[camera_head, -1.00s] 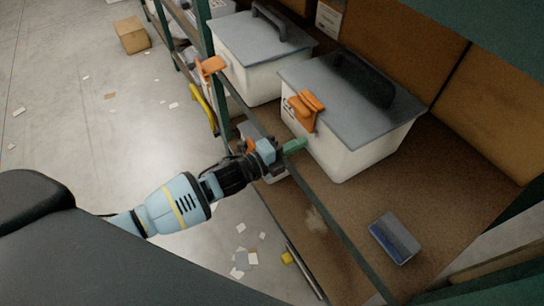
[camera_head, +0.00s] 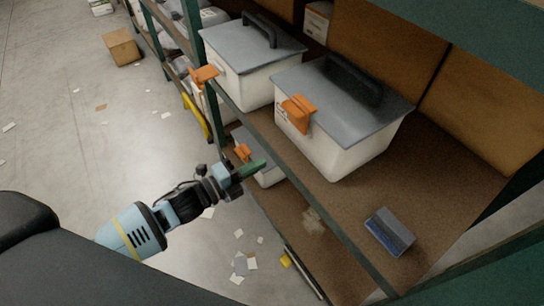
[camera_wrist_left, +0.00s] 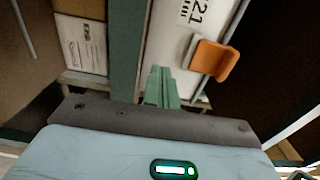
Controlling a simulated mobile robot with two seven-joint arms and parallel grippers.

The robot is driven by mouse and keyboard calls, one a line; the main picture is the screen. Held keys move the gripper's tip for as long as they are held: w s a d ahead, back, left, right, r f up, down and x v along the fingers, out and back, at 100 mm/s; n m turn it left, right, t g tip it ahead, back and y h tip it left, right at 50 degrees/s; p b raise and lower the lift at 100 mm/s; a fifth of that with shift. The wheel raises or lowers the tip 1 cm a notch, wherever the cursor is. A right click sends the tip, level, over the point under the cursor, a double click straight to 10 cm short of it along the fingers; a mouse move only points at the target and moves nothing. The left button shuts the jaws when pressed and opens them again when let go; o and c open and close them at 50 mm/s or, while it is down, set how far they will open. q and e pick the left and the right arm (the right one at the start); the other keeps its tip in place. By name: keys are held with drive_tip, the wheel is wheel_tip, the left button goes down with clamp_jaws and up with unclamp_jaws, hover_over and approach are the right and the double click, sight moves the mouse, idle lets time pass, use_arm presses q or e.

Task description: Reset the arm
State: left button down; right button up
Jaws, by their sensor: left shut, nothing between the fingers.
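My left gripper (camera_head: 251,169) is in the middle of the head view, its arm coming in from the lower left. Its green fingers are shut with nothing between them, and they point up and to the right, in front of the shelf edge. The left wrist view also shows the shut green fingers (camera_wrist_left: 161,86), with a white bin (camera_wrist_left: 178,40) and its orange latch (camera_wrist_left: 213,60) beyond them. My right gripper is not in view.
Two white bins with grey lids (camera_head: 342,105) (camera_head: 250,45) stand on the upper shelf (camera_head: 325,195). A blue-grey box (camera_head: 389,232) lies near the shelf's front. A cardboard box (camera_head: 122,46) and paper scraps lie on the floor. The floor left of the rack is open.

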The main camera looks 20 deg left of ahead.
use_arm(q)
drive_tip(key=shift+v, duration=1.6)
drive_tip(key=shift+s, duration=0.1)
